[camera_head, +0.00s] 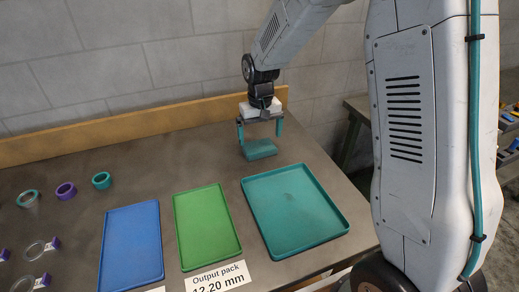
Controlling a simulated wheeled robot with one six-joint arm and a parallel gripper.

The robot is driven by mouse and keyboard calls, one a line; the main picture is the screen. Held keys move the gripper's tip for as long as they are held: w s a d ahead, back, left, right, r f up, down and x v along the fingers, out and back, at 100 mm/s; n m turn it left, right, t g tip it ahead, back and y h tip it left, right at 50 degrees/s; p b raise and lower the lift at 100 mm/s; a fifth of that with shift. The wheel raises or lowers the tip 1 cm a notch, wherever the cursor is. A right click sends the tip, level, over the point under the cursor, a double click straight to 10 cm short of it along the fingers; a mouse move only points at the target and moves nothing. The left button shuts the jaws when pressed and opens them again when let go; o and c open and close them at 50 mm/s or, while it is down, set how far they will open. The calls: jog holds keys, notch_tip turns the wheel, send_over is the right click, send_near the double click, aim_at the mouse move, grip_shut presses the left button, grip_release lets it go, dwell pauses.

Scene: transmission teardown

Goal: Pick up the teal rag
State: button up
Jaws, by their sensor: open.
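The teal rag (260,149) is a small folded block of cloth. It lies on the grey table behind the teal tray, towards the back right. My gripper (260,136) points down just above the rag. Its two teal fingers are spread apart, one near each side of the rag. The gripper is open, and the rag appears to rest on the table between or just below the fingertips. I cannot tell whether the fingers touch it.
A teal tray (249,181), a green tray (176,216) and a blue tray (104,252) lie in front. A teal ring (102,174), a purple ring (58,190) and other small parts sit at left. A wooden ledge (150,122) runs along the back edge.

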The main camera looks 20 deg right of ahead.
aim_at(259, 146)
jog(key=f, duration=0.4)
jog(key=shift+w+f, duration=0.15)
jog(key=shift+w, duration=0.05)
jog(key=c, duration=0.8)
jog(key=shift+o, duration=0.2)
jog(key=shift+r, duration=0.5)
jog(key=r, duration=0.1)
jog(key=s+r, duration=0.1)
jog(key=shift+r, duration=0.4)
jog(key=s, duration=0.5)
jog(key=s+r, duration=0.1)
jog(key=s, duration=0.9)
jog(key=shift+r, duration=0.15)
